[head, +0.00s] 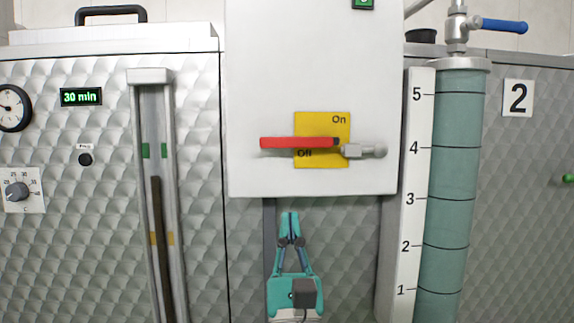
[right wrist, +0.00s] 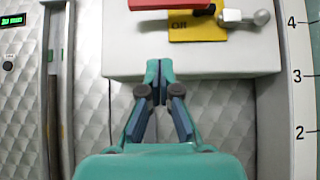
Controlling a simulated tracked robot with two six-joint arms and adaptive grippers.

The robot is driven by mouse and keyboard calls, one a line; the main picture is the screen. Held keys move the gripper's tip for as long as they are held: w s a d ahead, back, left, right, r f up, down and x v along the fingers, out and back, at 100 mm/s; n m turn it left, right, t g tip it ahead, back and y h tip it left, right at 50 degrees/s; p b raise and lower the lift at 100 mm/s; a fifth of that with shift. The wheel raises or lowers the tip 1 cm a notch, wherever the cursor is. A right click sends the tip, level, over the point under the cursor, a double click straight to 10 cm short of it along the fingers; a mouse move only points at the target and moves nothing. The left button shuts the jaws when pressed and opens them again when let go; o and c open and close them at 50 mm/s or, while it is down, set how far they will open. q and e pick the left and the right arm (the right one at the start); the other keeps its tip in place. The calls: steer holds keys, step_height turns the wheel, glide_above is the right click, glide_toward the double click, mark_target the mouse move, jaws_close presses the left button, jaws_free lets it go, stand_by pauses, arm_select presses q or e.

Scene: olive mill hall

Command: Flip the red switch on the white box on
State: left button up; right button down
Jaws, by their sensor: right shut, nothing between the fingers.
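The white box (head: 258,60) fills the upper middle of the head view, and its lower part shows in the right wrist view (right wrist: 120,50). On its front is a yellow plate (head: 322,124) marked On above and Off below. The red switch (head: 290,142) is a lever lying level across the plate, its free end to the left and its grey pivot (head: 362,151) to the right. It also shows at the top of the right wrist view (right wrist: 170,4). My right gripper (head: 290,215) is shut and empty, below the lever and apart from it. My left gripper is out of view.
Left of the box are a vertical gauge slot (head: 150,180), a 30 min display (head: 81,97) and a knob (head: 17,192). To the right stand a numbered scale (head: 414,190) and a teal cylinder (head: 457,180) with a blue-handled valve (head: 500,25).

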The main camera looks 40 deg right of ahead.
mark_target(300, 141)
steer(key=p+x, duration=0.1)
steer(key=x, duration=0.6)
steer(key=shift+w+r, duration=0.1)
steer(key=shift+r, duration=0.05)
step_height(300, 141, up, 3)
steer(key=shift+f, duration=0.2)
steer(key=shift+r, duration=0.6)
steer(key=shift+a, duration=0.1)
